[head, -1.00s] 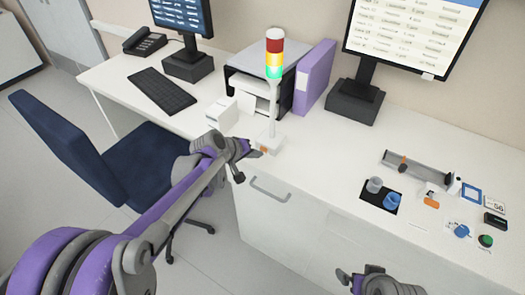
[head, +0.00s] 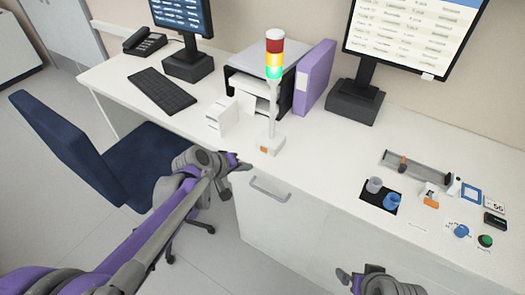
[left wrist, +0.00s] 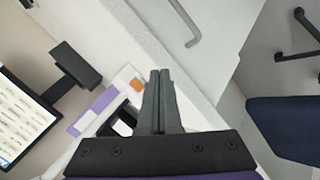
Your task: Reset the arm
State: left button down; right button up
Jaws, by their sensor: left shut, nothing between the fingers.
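My left gripper (head: 238,165) is in front of the desk's front edge, above the cabinet handle's left end in the picture. It is shut and empty. In the left wrist view its two fingers (left wrist: 159,98) lie together, with the desk edge behind them. My right gripper (head: 350,280) shows only in part at the bottom of the head view, in front of the cabinet; its fingers are too unclear to judge.
A signal tower (head: 274,95) stands on the desk near the left gripper, beside a small white box (head: 222,117). A track (head: 417,166), a black mat with cups (head: 368,197) and a green button (head: 485,241) lie at right. A blue chair (head: 85,150) stands at left.

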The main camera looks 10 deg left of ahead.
dwell(0.3)
pick_arm(q)
jog(key=s+a+m+g+y+p, duration=0.1)
jog(key=s+m+y, duration=0.3)
jog(key=s, duration=1.9)
jog(key=shift+s+f+m+g+y, duration=0.3)
jog(key=shift+m+g, duration=0.3)
jog(key=shift+m, duration=0.3)
